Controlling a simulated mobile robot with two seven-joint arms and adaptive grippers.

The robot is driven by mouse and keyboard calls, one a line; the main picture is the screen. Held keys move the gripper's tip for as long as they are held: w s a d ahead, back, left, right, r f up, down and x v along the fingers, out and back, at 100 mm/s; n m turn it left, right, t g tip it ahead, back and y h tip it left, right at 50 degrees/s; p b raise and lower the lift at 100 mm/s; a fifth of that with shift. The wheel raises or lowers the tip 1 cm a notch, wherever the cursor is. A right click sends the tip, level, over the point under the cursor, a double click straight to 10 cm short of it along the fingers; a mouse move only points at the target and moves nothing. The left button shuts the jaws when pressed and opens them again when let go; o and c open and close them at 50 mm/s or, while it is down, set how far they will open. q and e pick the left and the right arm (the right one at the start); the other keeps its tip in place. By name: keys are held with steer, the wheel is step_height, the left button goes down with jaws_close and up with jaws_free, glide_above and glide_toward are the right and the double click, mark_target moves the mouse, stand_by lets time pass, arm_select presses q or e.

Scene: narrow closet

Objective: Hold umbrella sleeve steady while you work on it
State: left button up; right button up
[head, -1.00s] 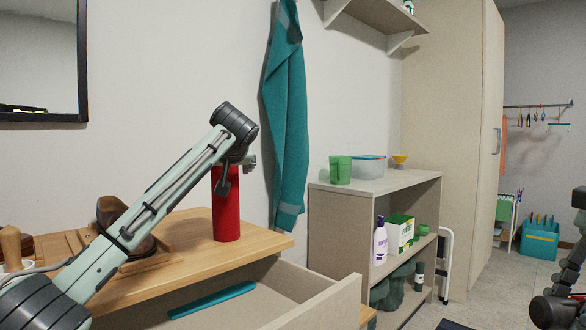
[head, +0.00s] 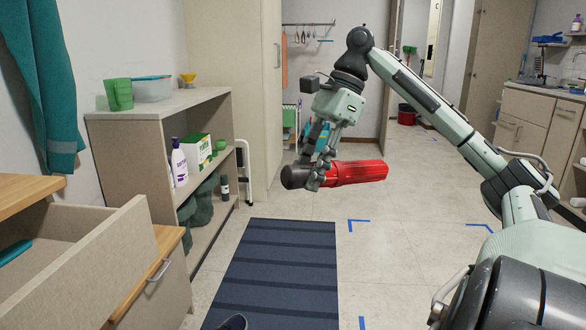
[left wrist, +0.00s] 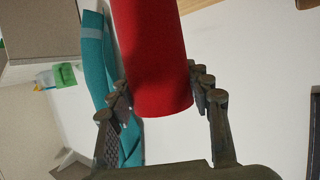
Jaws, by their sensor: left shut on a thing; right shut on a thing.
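The red cylindrical umbrella sleeve (left wrist: 152,60) shows in the left wrist view between the fingers of my left gripper (left wrist: 160,92), which is shut on it. Its far end runs out of the top of that view. Neither the sleeve nor my left gripper shows in the head view now. In the head view my right gripper (head: 316,178) is shut on a folded red umbrella (head: 360,173) near its dark handle (head: 296,177). The umbrella lies about level in the air, handle to the left, red end to the right.
An open drawer (head: 120,245) sticks out at lower left. A shelf unit (head: 160,115) with a green mug (head: 119,94) and a purple-capped bottle (head: 179,163) stands behind it. A dark striped mat (head: 275,275) lies on the floor. The tiled floor to its right is clear.

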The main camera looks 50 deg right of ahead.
steer(key=w+d+r+m+t+y, duration=0.1)
steer(key=w+d+m+t, duration=0.15)
steer(key=w, duration=0.75)
steer(key=w+d+r+m+t, duration=0.15)
steer(key=w+m+t, duration=0.25)
steer(key=w, duration=0.6)
steer(key=w+a+r+m+t+y, duration=0.1)
steer(key=w+a+r+t, duration=0.25)
steer(key=w, duration=0.45)
steer(key=w+a+r+m+t, duration=0.15)
steer(key=w+a+r, duration=0.3)
steer(key=w, duration=0.45)
steer(key=w+a+r+n+t+y, duration=0.15)
steer(key=w+a+r, duration=0.25)
steer(key=a+r, duration=0.4)
steer(key=w+a+r+t+y, duration=0.2)
steer(key=w+a+r, duration=0.3)
steer(key=a, duration=0.5)
steer(key=s+a+r+y, duration=0.1)
steer(key=s+a+r, duration=0.1)
steer(key=a+r, duration=0.8)
steer(key=s+a+r+n+t+y, duration=0.1)
steer(key=s+a+r, duration=0.2)
steer(key=a+r, duration=0.7)
steer(key=a, duration=0.3)
steer(key=shift+a+r, duration=0.15)
steer(key=shift+a, duration=0.05)
